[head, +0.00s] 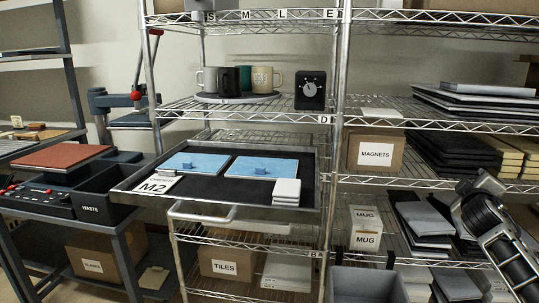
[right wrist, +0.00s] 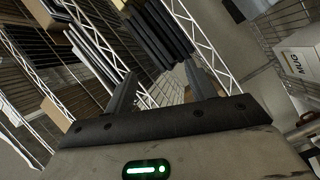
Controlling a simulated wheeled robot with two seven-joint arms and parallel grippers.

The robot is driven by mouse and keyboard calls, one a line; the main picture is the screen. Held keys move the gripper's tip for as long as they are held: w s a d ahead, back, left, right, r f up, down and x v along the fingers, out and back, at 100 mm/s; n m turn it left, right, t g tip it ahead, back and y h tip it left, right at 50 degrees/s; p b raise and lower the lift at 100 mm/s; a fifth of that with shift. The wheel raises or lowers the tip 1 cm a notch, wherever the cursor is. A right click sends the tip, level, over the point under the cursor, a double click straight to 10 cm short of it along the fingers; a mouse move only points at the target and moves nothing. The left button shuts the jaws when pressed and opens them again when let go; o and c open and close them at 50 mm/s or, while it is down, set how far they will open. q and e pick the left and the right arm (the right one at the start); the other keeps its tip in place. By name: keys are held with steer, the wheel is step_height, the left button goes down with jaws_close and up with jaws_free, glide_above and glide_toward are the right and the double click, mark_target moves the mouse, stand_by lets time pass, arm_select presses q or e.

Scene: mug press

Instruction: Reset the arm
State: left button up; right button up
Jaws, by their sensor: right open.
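My right arm (head: 490,232) shows at the right of the head view, raised in front of the right-hand shelves. In the right wrist view my right gripper (right wrist: 163,88) has its two fingers spread apart with nothing between them. Beyond the fingers is a stack of dark flat items (right wrist: 158,32) on a wire shelf; the gripper appears apart from it. My left gripper is not in view.
A tray (head: 222,207) with blue plates and white tiles sits on the middle wire rack. Mugs (head: 238,79) and a dial timer (head: 310,90) stand above. A heat press (head: 120,100) is at left. Boxes labelled MAGNETS (head: 375,152) and MUG (head: 366,228) stand near my right arm.

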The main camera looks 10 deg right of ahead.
steer(key=w+a+f+m+t+y, duration=0.1)
steer(key=a+f+y, duration=0.7)
steer(key=a, duration=0.5)
steer(key=s+a+f+g+y, duration=0.1)
steer(key=s+a+f+y, duration=0.1)
steer(key=s+a+f, duration=0.6)
steer(key=s+a+f+g+y, duration=0.1)
steer(key=s+a+f+y, duration=0.1)
steer(key=s+a+f, duration=0.7)
steer(key=s+a+r+m+g+y, duration=0.1)
steer(key=s+a+r+m+y, duration=0.15)
steer(key=s+a, duration=1.2)
arm_select(q)
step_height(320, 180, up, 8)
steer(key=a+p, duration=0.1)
steer(key=p, duration=1.1)
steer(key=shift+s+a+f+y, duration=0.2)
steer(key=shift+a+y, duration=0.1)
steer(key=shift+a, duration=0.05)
arm_select(e)
step_height(320, 180, up, 7)
steer(key=d, duration=0.2)
steer(key=shift+s+f+n+g, duration=0.15)
steer(key=shift+f+n+g, duration=0.05)
steer(key=shift+n+g, duration=0.25)
